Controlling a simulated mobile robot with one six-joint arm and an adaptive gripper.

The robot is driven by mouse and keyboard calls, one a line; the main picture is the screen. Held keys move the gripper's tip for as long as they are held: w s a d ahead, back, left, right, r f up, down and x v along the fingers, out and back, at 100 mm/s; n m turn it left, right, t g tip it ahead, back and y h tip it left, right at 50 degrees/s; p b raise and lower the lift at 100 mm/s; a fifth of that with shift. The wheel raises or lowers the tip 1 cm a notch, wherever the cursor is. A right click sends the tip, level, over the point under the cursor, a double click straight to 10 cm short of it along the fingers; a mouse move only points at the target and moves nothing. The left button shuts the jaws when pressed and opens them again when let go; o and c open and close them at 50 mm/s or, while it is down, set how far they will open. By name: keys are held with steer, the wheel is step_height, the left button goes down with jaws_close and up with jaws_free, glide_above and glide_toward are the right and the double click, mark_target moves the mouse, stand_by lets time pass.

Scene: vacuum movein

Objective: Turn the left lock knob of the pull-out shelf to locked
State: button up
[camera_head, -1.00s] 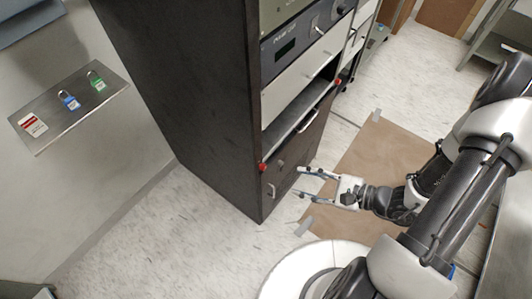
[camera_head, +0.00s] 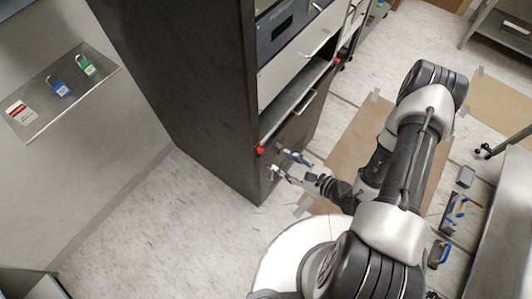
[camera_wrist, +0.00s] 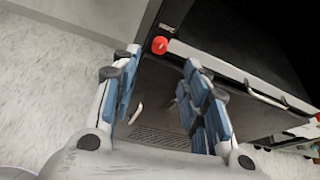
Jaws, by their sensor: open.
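The red left lock knob (camera_head: 260,150) sits at the left front corner of the pull-out shelf (camera_head: 284,124) in the dark cabinet. In the wrist view the knob (camera_wrist: 159,45) shows beyond the fingertips, between them in the picture, and the shelf's light front edge (camera_wrist: 215,63) runs right from it. A second red knob (camera_head: 337,60) is at the shelf's far right end. My gripper (camera_head: 282,164) is open and empty, just below and right of the left knob, and does not visibly grip it. The knob's turn position is too small to tell.
A shelf handle (camera_head: 306,102) sticks out right of the knob. A wall ledge (camera_head: 40,108) at the left holds a blue padlock (camera_head: 59,88), a green padlock (camera_head: 86,66) and a red-white tag. The floor (camera_head: 150,215) left of the cabinet is clear.

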mark_target(263, 151)
steer(key=b+x, duration=0.1)
steer(key=x, duration=0.8)
steer(key=shift+w+a+f+b, duration=0.15)
steer(key=shift+w+a+b, duration=0.1)
steer(key=shift+a+b, duration=0.1)
steer(key=shift+c, duration=0.5)
jaws_close()
